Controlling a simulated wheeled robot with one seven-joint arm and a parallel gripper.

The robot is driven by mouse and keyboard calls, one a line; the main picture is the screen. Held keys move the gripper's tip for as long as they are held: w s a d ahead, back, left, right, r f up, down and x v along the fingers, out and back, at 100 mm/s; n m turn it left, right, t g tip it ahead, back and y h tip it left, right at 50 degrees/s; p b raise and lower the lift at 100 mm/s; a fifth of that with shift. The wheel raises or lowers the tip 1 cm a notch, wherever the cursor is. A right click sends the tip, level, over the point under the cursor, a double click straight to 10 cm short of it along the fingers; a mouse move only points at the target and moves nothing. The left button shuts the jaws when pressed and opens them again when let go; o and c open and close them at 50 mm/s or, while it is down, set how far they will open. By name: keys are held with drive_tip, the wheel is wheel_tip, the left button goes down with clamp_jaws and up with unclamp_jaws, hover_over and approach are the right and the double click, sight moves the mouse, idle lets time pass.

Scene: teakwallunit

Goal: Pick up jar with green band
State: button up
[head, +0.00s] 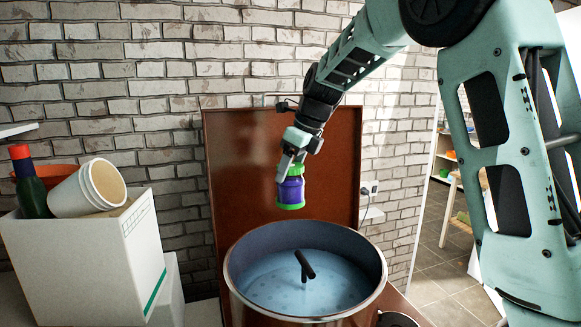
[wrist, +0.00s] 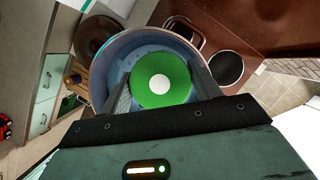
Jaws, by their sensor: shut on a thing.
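The jar (head: 291,188) is purple with a green band at its lower end and some green near its top. My gripper (head: 292,168) is shut on it and holds it in the air above the back part of a large pot. In the wrist view the jar (wrist: 161,79) shows as a green round face with a white spot in its middle. It sits between the two fingers of my gripper (wrist: 162,88), one on each side. The rest of the jar is hidden behind that face.
The wide pot (head: 233,284) holds bluish liquid with a dark handle sticking up. A brown panel (head: 240,150) stands behind it. At left, a white box (head: 95,265) holds a bottle (head: 31,190) and pale cups (head: 75,195). A brick wall closes off the back.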

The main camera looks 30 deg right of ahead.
drive_tip(key=shift+r+p, duration=3.95)
drive_tip(key=shift+r, duration=0.05)
drive_tip(key=shift+f, duration=0.1)
